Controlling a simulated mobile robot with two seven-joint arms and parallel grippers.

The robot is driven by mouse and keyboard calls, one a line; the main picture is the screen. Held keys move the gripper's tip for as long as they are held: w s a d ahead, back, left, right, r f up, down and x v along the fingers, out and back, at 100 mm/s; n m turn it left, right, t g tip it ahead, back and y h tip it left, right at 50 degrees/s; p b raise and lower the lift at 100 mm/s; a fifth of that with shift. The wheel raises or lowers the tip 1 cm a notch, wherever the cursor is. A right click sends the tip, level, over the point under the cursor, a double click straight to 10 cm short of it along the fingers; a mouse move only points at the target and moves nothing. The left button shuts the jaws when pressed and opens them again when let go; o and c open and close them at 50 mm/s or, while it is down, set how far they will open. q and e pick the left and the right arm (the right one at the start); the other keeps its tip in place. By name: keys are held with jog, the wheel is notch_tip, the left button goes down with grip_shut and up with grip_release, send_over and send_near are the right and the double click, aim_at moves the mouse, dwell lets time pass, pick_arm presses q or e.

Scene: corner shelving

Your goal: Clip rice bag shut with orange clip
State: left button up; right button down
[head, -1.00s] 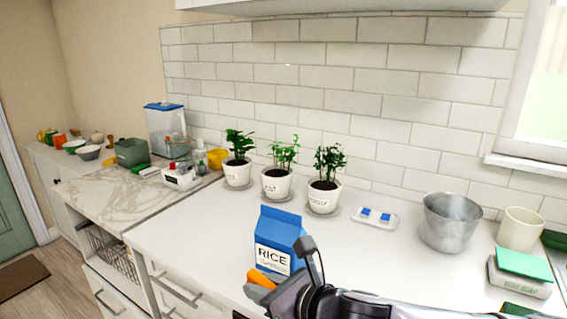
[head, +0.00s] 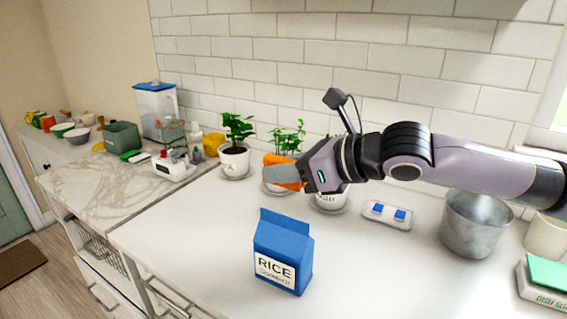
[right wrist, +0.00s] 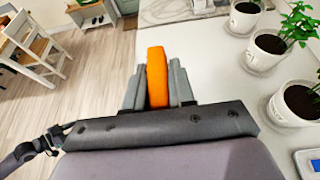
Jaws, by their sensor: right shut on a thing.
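The blue rice bag (head: 283,250) stands upright on the white counter, with a white RICE label on its front and a raised flat top edge. My right gripper (head: 283,174) is shut on the orange clip (head: 276,160) and holds it in the air, above and behind the bag in the head view, in front of the potted plants. In the right wrist view the clip (right wrist: 157,77) sits between the two grey fingers (right wrist: 157,88) and points forward. The clip and the bag are apart. My left gripper is not in view.
Potted plants (head: 234,162) stand along the wall behind the gripper. A small tray with blue pieces (head: 388,215), a metal pot (head: 470,225) and a soap box (head: 543,285) are to the right. The counter (head: 180,230) left of the bag is clear.

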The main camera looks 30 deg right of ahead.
aim_at(284, 216)
jog(key=shift+s+r, duration=0.1)
dwell(0.3)
jog(key=shift+f, duration=0.25)
jog(key=shift+f+b, duration=1.45)
jog(key=shift+f, duration=1.15)
jog(key=shift+p, duration=0.6)
jog(key=shift+p, duration=0.55)
jog(key=shift+p, duration=0.3)
